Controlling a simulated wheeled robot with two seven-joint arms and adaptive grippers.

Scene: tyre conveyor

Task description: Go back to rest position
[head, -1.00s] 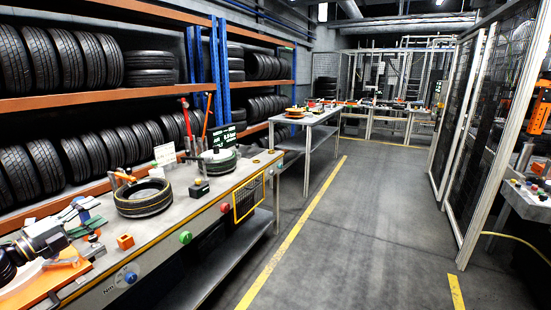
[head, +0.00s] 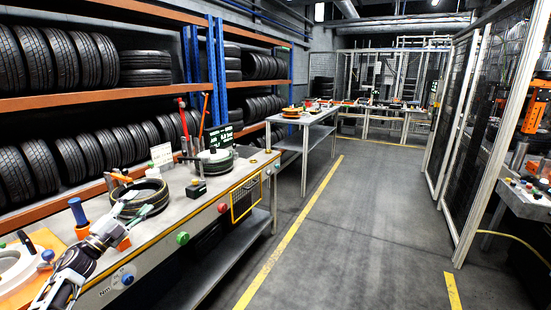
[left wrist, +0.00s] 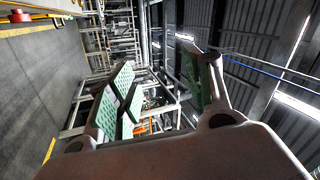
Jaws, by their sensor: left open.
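My left gripper (head: 135,208) reaches in from the lower left, over the front part of the bench. Its green-padded fingers lie in front of the small tyre (head: 150,206) in the picture and cover part of it; I cannot tell the gap between them. In the left wrist view my left gripper (left wrist: 163,82) has its two fingers spread apart, with nothing between them. My right gripper is not in view.
The long bench (head: 225,195) carries a round device (head: 215,160), a blue-handled tool (head: 77,212) and a small black box (head: 196,189). Tyre shelves (head: 90,97) stand behind it. A second table (head: 325,130) is farther back. The floor aisle (head: 345,230) is clear.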

